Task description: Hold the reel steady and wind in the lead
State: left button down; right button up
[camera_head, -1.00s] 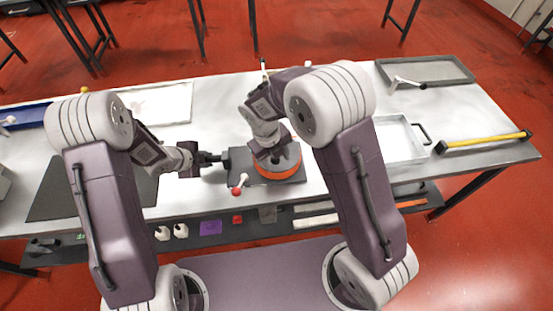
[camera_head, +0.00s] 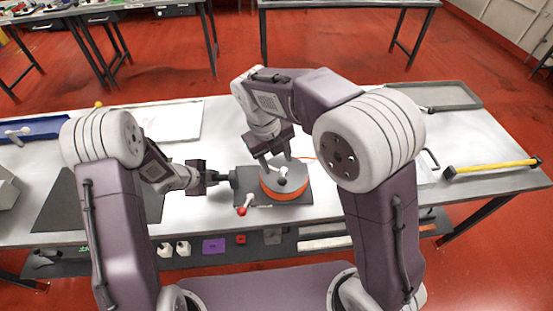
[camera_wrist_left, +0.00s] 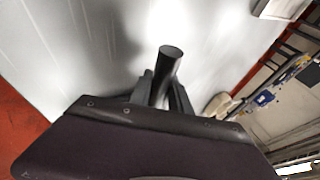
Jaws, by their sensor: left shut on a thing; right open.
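The reel (camera_head: 283,176) has an orange rim and a grey top with a small pale knob (camera_head: 282,181). It sits on a dark square base plate (camera_head: 298,193) on the table. A short orange length of lead (camera_head: 305,158) shows behind it. My left gripper (camera_head: 211,177) is shut on the black handle (camera_head: 224,177) at the base's left side. In the left wrist view the dark round handle (camera_wrist_left: 170,60) stands between the fingers (camera_wrist_left: 161,90). My right gripper (camera_head: 277,161) is open over the reel, fingers pointing down near the knob; I cannot tell whether they touch the reel.
A red-tipped lever (camera_head: 243,209) sticks out at the base's front left. A dark mat (camera_head: 75,205) lies left, a yellow bar (camera_head: 490,168) right, and a grey tray (camera_head: 436,96) at the back right. My right arm hides part of the table.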

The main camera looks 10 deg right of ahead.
aim_at(284, 173)
jog(key=c, duration=0.7)
jog(key=shift+s+d+m, duration=0.1)
jog(key=shift+s+m, duration=0.05)
jog(key=shift+m, duration=0.75)
grip_shut()
jog(key=w+a+r+m+h, duration=0.15)
jog(key=a+m, duration=0.75)
jog(key=m, duration=1.2)
jog(key=d+f, duration=0.7)
jog(key=f, duration=0.3)
jog(key=shift+s+g, duration=0.15)
jog(key=shift+g, duration=0.25)
